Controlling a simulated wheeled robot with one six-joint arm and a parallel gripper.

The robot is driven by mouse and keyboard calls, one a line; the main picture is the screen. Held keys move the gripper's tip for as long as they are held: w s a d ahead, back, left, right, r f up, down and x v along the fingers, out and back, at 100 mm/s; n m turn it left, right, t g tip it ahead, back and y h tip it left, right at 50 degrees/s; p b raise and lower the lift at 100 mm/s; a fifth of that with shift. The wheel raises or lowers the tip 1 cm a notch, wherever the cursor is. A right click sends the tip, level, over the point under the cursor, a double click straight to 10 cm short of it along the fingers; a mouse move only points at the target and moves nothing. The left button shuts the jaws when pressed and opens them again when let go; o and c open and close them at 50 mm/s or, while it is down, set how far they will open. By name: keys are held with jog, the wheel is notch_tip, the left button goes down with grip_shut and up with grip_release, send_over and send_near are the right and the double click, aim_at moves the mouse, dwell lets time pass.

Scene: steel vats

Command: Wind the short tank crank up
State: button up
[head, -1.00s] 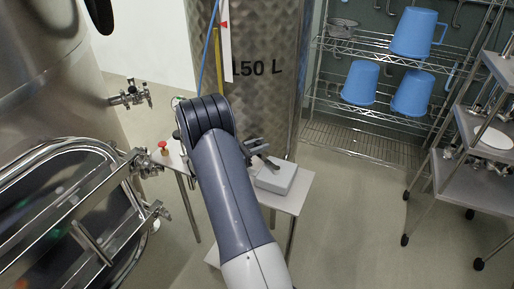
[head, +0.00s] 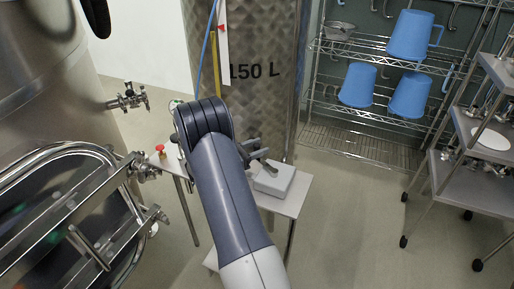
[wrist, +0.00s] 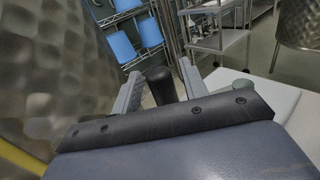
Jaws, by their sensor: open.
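The steel tank marked 150 L (head: 262,45) stands upright beyond my arm. A black cylindrical handle (wrist: 161,88), which looks like the crank's grip, shows in the wrist view. It stands between the two grey fingers of my gripper (wrist: 160,70), with a gap visible on at least one side. In the head view my gripper (head: 255,152) is small, just right of my wrist, above a small table and beside a grey box (head: 274,180). The rest of the crank is hidden behind my arm and gripper.
The small table (head: 290,203) stands against the tank; a red button (head: 160,147) is at its left. A large steel vat (head: 40,90) with a hatch is at left. A wire rack (head: 345,140) with blue jugs and a wheeled cart (head: 465,185) are at right. Floor between is clear.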

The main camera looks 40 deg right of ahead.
notch_tip(320, 180, up, 10)
jog(key=shift+f, duration=0.1)
dwell(0.4)
jog(key=shift+c, duration=0.2)
